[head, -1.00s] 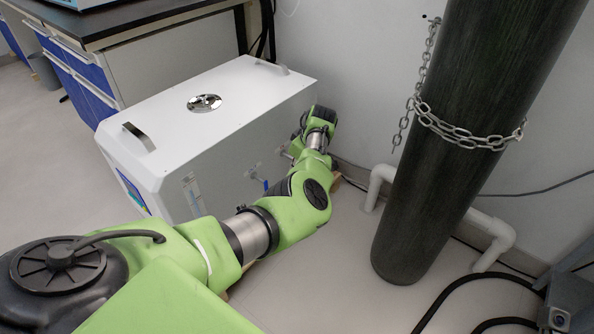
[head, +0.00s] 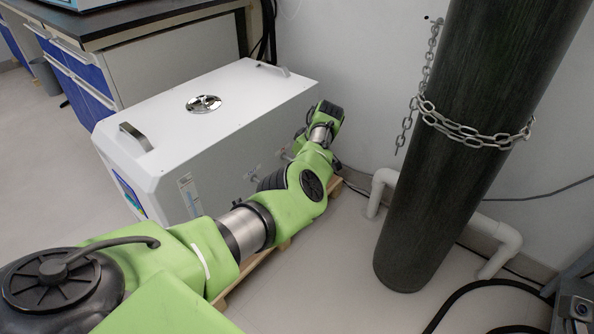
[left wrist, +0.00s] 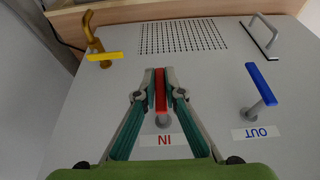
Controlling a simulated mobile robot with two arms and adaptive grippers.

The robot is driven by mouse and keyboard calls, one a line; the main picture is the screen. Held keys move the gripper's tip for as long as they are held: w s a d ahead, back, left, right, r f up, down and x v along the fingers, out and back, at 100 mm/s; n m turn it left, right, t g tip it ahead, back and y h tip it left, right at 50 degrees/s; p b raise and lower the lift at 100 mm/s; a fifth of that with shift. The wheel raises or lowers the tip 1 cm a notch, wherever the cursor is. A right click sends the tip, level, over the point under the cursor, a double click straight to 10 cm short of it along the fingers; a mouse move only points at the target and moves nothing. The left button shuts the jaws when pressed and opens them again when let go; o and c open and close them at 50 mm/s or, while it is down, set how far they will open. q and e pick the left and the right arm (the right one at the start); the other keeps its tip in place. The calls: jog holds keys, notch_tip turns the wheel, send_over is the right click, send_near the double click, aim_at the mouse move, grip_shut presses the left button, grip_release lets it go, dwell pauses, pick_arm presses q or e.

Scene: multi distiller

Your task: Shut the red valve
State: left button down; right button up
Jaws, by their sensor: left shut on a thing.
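The red valve handle (left wrist: 161,90) shows in the left wrist view, on the white machine's panel above a label reading IN. My left gripper (left wrist: 160,75) has its two fingers closed around the red handle, one on each side. The handle lies lengthwise between the fingers, pointing up and down in that picture. In the head view my green left arm (head: 290,195) reaches along the side of the white machine (head: 205,110), and the gripper and red valve are hidden behind it. My right gripper is not in view.
A blue handle (left wrist: 262,83) near the OUT label and a yellow handle (left wrist: 105,56) sit on the same panel, apart from my fingers. A dark gas cylinder (head: 440,150) with a chain (head: 465,132) stands to the right. White pipes (head: 495,235) run low along the wall.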

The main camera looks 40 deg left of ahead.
pick_arm(q)
jog(key=shift+s+f, duration=0.1)
jog(key=shift+s, duration=0.05)
jog(key=c, duration=2.1)
grip_release()
jog(key=shift+c, duration=0.2)
jog(key=v, duration=1.2)
